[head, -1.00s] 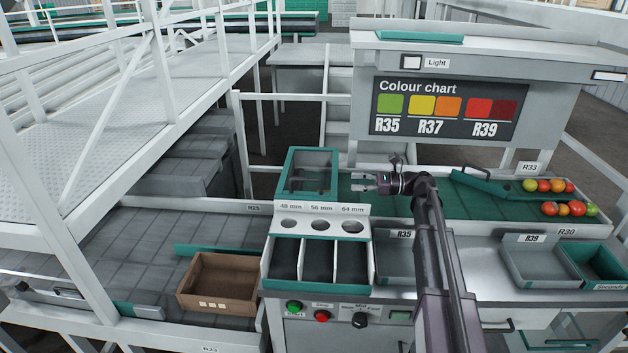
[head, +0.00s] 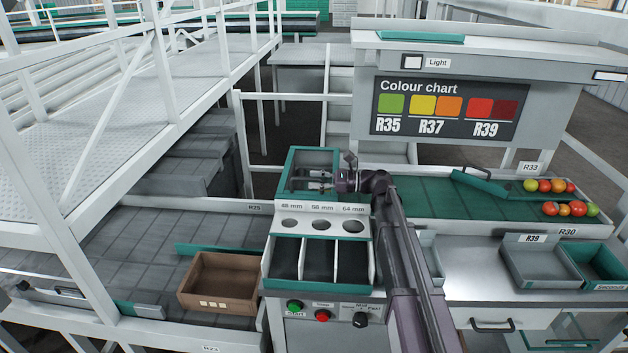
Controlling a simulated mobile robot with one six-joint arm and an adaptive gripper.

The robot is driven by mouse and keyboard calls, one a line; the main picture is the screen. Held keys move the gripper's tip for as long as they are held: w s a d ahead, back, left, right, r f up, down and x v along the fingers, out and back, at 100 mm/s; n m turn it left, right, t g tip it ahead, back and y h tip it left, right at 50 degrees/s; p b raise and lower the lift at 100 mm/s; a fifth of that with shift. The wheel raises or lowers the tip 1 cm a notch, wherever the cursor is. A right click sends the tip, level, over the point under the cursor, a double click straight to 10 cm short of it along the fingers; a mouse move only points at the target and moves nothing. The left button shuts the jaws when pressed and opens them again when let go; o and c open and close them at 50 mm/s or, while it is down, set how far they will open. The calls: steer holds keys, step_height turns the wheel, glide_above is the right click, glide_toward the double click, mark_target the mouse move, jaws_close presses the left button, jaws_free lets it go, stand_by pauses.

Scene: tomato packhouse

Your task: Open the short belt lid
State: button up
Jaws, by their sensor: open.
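A green-framed box (head: 294,160) with a see-through or open top stands at the left end of the green belt (head: 425,200). I take it to be the short belt's lid or housing, but I cannot tell the lid's edge or handle apart. My gripper (head: 312,180) is open, points left and is over the box's right half. It hides part of the box, and I cannot tell whether it touches anything. My arm reaches in from the lower right.
The sizing panel (head: 321,209) with three holes stands in front of the box, above three dark compartments (head: 320,284). Several tomatoes (head: 545,186) lie at the belt's right. A brown crate (head: 184,301) sits at lower left. The colour chart board (head: 447,107) rises behind.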

steer(key=shift+a, duration=0.4)
jaws_close()
steer(key=shift+r, duration=0.15)
